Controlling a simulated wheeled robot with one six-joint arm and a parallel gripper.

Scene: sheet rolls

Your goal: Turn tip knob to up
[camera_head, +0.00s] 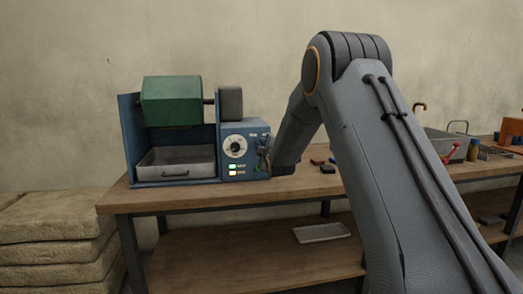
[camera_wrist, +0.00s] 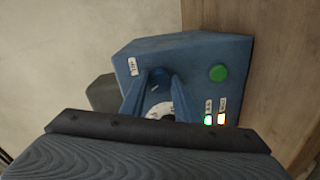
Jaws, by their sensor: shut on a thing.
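A blue machine (camera_head: 175,184) stands on the wooden bench, with a green drum (camera_head: 171,102) at its top. Its control panel (camera_head: 228,171) has a white dial (camera_head: 235,146), also partly visible between my fingers in the wrist view (camera_wrist: 160,110). My gripper (camera_head: 264,155) is at the right part of the panel, below a small white label (camera_head: 253,135). In the wrist view my gripper (camera_wrist: 158,82) has its two fingers closed around a dark round knob (camera_wrist: 158,75), seemingly the tip knob. The fingers mostly cover it, so its pointing direction cannot be told.
A green button (camera_wrist: 218,73) and two lit indicators (camera_wrist: 214,119) lie beside the fingers. A grey tray (camera_head: 176,162) sits under the drum. Small blocks (camera_head: 325,166) and a grey bin (camera_head: 445,144) lie to the right on the bench (camera_head: 215,196). Stacked sacks (camera_head: 55,235) stand left.

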